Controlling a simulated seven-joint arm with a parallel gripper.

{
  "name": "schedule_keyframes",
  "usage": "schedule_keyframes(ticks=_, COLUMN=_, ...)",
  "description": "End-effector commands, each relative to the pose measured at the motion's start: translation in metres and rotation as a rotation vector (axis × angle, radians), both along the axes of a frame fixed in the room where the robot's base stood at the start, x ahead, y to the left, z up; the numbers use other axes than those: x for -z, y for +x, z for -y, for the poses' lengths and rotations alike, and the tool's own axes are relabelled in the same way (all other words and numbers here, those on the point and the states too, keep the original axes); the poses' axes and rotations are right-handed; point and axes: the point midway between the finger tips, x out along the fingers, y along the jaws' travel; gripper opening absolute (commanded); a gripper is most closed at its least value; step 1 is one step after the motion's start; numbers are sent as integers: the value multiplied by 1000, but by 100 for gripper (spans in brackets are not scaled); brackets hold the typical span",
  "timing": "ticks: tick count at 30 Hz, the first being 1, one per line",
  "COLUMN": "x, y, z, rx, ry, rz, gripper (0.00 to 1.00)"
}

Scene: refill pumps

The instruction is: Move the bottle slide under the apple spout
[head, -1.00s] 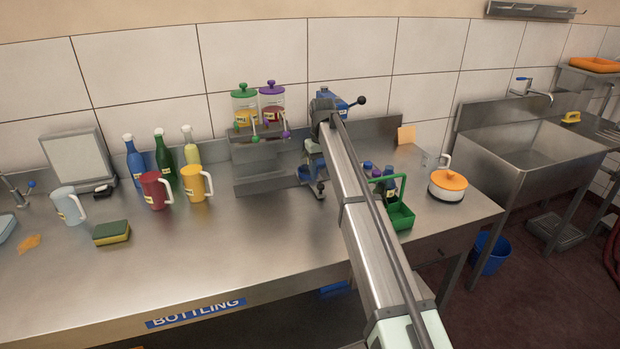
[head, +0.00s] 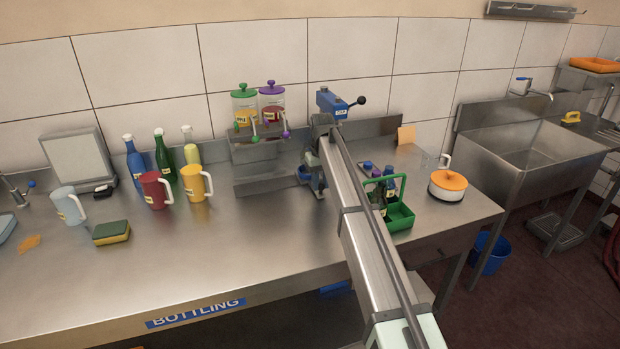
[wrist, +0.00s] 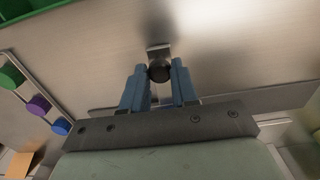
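The bottle slide's metal rail (head: 265,187) lies on the counter below the dispensers. A blue carriage (head: 304,175) stands at its right end, partly behind my arm. My gripper (head: 318,188) is low at the rail's right end. Above are a green-lidded dispenser (head: 244,107), a purple-lidded dispenser (head: 272,101) and a blue pump (head: 334,104) with a black-knobbed lever. I cannot read which is apple.
A yellow mug (head: 195,183), red mug (head: 154,190) and several bottles stand left. A sponge (head: 111,232) lies front left. The front counter is clear.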

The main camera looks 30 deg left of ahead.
Motion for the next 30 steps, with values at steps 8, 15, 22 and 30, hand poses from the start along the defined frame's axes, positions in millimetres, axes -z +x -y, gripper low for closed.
schedule_keyframes(ticks=8, x=0, y=0, z=0, rx=0, ry=0, rz=0, gripper=9)
schedule_keyframes(ticks=15, x=0, y=-8, z=-7, rx=-1, ry=1, rz=-1, gripper=9)
schedule_keyframes(ticks=22, x=0, y=-18, z=-18, rx=-2, ry=1, rz=-1, gripper=9)
schedule_keyframes(ticks=30, x=0, y=-30, z=-30, rx=-1, ry=1, rz=-1, gripper=9)
